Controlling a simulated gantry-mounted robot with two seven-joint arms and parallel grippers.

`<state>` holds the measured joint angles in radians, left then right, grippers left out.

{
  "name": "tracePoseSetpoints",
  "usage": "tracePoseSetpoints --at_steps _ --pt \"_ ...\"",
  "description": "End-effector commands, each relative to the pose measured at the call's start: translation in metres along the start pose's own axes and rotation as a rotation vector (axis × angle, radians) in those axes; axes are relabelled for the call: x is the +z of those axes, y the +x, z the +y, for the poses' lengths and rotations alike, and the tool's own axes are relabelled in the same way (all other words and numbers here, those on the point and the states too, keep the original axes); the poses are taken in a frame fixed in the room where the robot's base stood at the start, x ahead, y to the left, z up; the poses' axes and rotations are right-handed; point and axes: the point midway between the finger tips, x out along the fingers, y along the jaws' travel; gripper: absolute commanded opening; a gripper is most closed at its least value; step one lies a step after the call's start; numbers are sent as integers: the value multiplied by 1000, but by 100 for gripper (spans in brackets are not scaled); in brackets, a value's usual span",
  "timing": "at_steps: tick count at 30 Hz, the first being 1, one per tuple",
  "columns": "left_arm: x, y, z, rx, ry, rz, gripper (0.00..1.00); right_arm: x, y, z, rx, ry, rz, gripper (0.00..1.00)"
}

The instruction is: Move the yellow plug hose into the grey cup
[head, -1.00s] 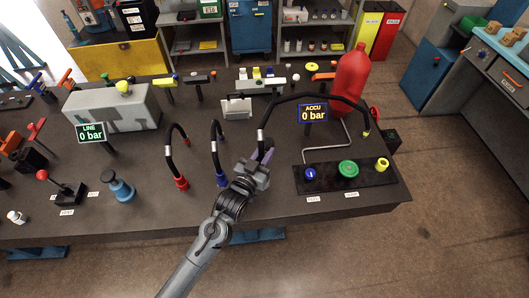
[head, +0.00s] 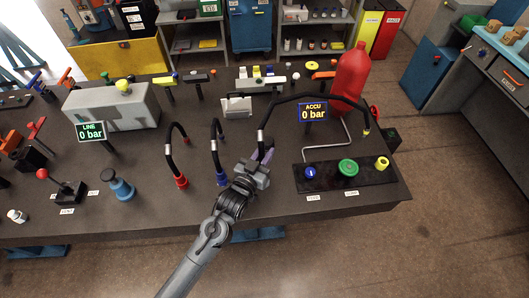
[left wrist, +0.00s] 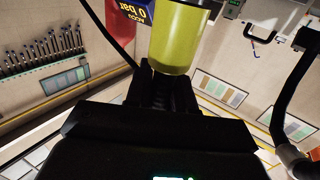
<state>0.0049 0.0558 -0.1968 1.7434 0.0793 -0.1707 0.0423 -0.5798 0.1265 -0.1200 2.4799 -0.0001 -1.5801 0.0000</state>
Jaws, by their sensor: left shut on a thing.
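My left gripper (head: 263,154) is shut on the yellow plug of a black hose (head: 310,97). The yellow plug (left wrist: 178,38) fills the space between the fingers in the left wrist view; in the head view the gripper hides it. The hose rises from the gripper and arches right to a small yellow end fitting by the red bottle. The gripper is over the front of the bench, right of the blue-ended hose (head: 221,178). I cannot make out a grey cup; the gripper and arm may hide it. My right gripper is not in view.
A red-ended hose (head: 181,182) stands left of the blue one. A black panel (head: 330,184) with blue, green and yellow round parts lies to the right. The ACCU display (head: 313,112) and red bottle (head: 351,80) stand behind it. A grey block (head: 140,108) stands back left.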

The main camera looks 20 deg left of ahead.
Motion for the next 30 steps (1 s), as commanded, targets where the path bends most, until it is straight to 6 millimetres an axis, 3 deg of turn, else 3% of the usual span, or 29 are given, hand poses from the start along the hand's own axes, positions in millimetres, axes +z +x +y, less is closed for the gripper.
tracePoseSetpoints --at_steps 30 --pt "25 0 0 0 0 2 0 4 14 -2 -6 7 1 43"
